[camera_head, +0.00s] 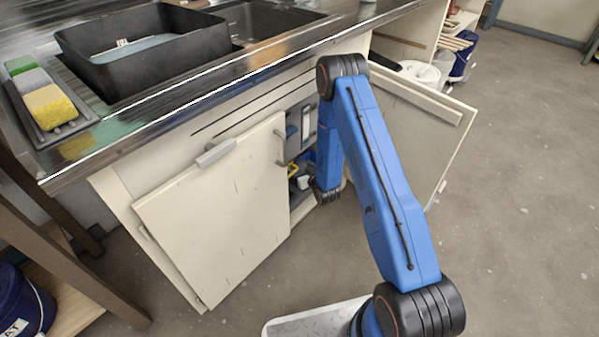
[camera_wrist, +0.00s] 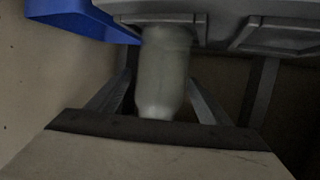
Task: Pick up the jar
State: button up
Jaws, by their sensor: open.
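The jar (camera_wrist: 163,88) is a pale, cloudy, rounded cylinder in the middle of the dim wrist view. My gripper (camera_wrist: 160,76) is open, with one grey finger on each side of the jar. I see a gap at each side and cannot tell how far the fingers reach along it. The jar's upper end meets a grey moulded plastic part, and I cannot tell whether it touches. In the head view my arm reaches into the open cabinet under the sink and the gripper is hidden.
The grey plastic part (camera_wrist: 228,30) and a blue piece (camera_wrist: 75,17) lie close above the gripper. Open cabinet doors stand at left (camera_head: 215,215) and right (camera_head: 420,125) of my arm. The counter (camera_head: 180,100) overhangs the cabinet. Floor at right is clear.

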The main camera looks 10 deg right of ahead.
jog(key=c, duration=1.1)
jog(key=shift+c, duration=0.2)
jog(key=shift+r, duration=0.1)
